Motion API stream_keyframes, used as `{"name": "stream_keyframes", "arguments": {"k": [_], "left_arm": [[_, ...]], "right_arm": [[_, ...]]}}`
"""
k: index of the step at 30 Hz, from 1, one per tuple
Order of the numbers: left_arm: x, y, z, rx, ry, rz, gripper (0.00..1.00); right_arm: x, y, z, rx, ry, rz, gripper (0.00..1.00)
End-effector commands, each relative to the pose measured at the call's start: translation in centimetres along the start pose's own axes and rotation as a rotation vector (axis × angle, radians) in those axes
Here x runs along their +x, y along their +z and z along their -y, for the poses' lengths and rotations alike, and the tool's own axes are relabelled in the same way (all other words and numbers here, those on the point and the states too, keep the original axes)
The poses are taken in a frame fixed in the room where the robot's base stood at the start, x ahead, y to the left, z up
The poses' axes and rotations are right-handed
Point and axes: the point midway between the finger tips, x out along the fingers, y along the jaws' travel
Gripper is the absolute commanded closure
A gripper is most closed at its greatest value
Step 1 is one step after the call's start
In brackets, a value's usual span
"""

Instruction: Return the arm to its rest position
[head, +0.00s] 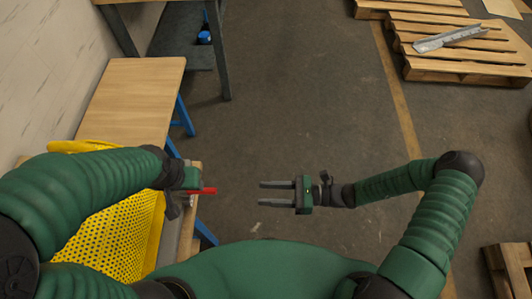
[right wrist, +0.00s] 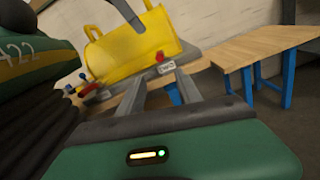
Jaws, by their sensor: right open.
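My right gripper (head: 262,193) is open and empty, with its two parallel fingers apart and pointing left over bare floor. Its fingers also show in the right wrist view (right wrist: 159,76). My left gripper (head: 182,190) is at the left, above the edge of a bench, and is partly hidden by its own wrist. A red part (head: 208,191) sticks out to the right beside it; I cannot tell if it is held. A yellow perforated guard (head: 118,237) lies below my left arm, and it also shows in the right wrist view (right wrist: 125,55).
A wooden-topped bench (head: 135,95) with blue legs stands at the left along the wall. Pallets (head: 465,70) lie at the upper right, one bearing a grey metal piece (head: 448,39). Another pallet (head: 510,268) is at the lower right. The middle floor is clear.

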Motion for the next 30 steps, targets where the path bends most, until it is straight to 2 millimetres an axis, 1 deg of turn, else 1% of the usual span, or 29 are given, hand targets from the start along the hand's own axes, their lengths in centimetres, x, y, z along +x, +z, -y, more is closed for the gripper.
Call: {"name": "stream_keyframes", "arguments": {"k": [3,5,8,9,11,12,14,15,17,18,20,21,24,25,27,30], "left_arm": [[0.0,0.0,0.0,0.0,0.0,0.0,0.53],[0.0,0.0,0.0,0.0,0.0,0.0,0.53],[0.0,0.0,0.0,0.0,0.0,0.0,0.53],[0.0,0.0,0.0,0.0,0.0,0.0,0.53],[0.0,0.0,0.0,0.0,0.0,0.0,0.53],[0.0,0.0,0.0,0.0,0.0,0.0,0.53],[0.0,0.0,0.0,0.0,0.0,0.0,0.53],[0.0,0.0,0.0,0.0,0.0,0.0,0.53],[0.0,0.0,0.0,0.0,0.0,0.0,0.53],[0.0,0.0,0.0,0.0,0.0,0.0,0.53],[0.0,0.0,0.0,0.0,0.0,0.0,0.53],[0.0,0.0,0.0,0.0,0.0,0.0,0.53],[0.0,0.0,0.0,0.0,0.0,0.0,0.53],[0.0,0.0,0.0,0.0,0.0,0.0,0.53],[0.0,0.0,0.0,0.0,0.0,0.0,0.53],[0.0,0.0,0.0,0.0,0.0,0.0,0.53]], "right_arm": [[0.0,0.0,-0.1,-0.004,0.004,-0.006,0.59],[-0.1,-0.3,-0.6,-0.025,0.03,-0.043,0.59],[-1.1,-1.5,-2.8,-0.127,0.145,-0.21,0.59],[-2.0,-2.2,-4.0,-0.197,0.217,-0.311,0.59],[-4.1,-3.0,-5.5,-0.318,0.336,-0.48,0.59],[-5.8,-3.4,-6.2,-0.411,0.418,-0.595,0.59],[-8.5,-3.3,-6.6,-0.554,0.534,-0.756,0.59],[-10.2,-2.9,-6.5,-0.652,0.605,-0.856,0.59],[-12.7,-1.6,-6.0,-0.807,0.705,-0.998,0.59],[-14.2,-0.4,-5.5,-0.913,0.767,-1.087,0.59],[-15.9,1.8,-4.5,-1.075,0.848,-1.206,0.59],[-16.8,3.3,-3.9,-1.178,0.894,-1.274,0.59],[-17.8,6.8,-2.7,-1.394,0.974,-1.399,0.59],[-17.9,7.7,-2.4,-1.444,0.988,-1.425,0.59],[-18.0,9.1,-2.0,-1.528,1.012,-1.465,0.59],[-18.1,9.8,-1.8,-1.575,1.027,-1.486,0.59]]}}
